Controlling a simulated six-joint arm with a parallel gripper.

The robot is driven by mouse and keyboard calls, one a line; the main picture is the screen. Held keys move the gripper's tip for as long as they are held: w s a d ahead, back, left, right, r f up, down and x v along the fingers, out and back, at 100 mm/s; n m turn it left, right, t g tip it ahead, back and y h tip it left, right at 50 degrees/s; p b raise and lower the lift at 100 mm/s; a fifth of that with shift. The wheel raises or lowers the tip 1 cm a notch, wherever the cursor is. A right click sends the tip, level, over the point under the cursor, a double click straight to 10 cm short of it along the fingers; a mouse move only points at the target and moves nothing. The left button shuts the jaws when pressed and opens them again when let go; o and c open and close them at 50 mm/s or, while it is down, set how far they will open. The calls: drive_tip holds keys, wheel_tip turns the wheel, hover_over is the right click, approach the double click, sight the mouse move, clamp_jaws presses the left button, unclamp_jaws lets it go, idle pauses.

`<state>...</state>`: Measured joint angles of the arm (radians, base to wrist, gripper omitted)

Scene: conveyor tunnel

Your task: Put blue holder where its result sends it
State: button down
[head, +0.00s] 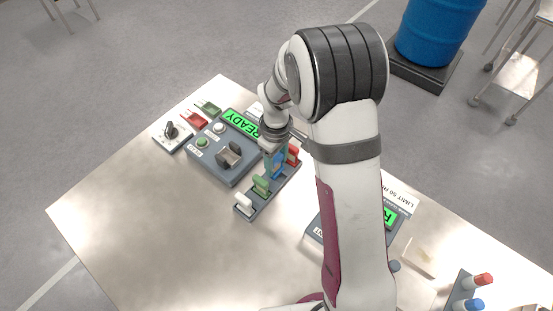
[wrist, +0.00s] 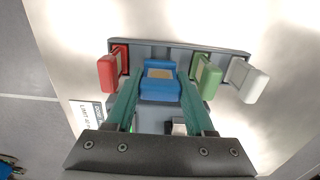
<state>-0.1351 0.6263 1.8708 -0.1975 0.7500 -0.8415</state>
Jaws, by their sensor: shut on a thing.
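The blue holder (head: 278,164) is in the row of a dark grey rack (head: 248,211), between a green holder (head: 261,186) and a red holder (head: 293,154). A white holder (head: 244,203) is at the rack's near end. My gripper (head: 272,156) is at the blue holder. In the wrist view, the blue holder (wrist: 159,84) has a pale label and sits between the teal fingers of my gripper (wrist: 158,90), which is shut on it. The red (wrist: 110,72), green (wrist: 207,76) and white (wrist: 245,80) holders stand beside it. I cannot tell if the blue holder is lifted.
A grey device with a green READY display (head: 241,123) and a black part on top stands left of the rack. A dial box (head: 172,132) and red (head: 194,119) and green (head: 208,108) pieces lie beyond. Another green screen (head: 391,217) is partly behind my arm. The table's left front is clear.

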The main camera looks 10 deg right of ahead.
sight(277, 157)
drive_tip(key=shift+f, duration=0.55)
drive_tip(key=shift+c, duration=1.3)
unclamp_jaws()
wheel_tip(277, 157, up, 12)
drive_tip(key=shift+r, duration=0.2)
drive_tip(key=s+d+r+m+y, duration=0.1)
drive_tip(key=s+r+m, duration=0.1)
drive_tip(key=s+m, duration=0.5)
drive_tip(key=s+r+m, duration=0.3)
drive_tip(key=s+m, duration=0.4)
drive_tip(key=s, duration=1.2)
drive_tip(key=shift+d+m+y, duration=0.3)
drive_tip(key=shift+d+y, duration=0.1)
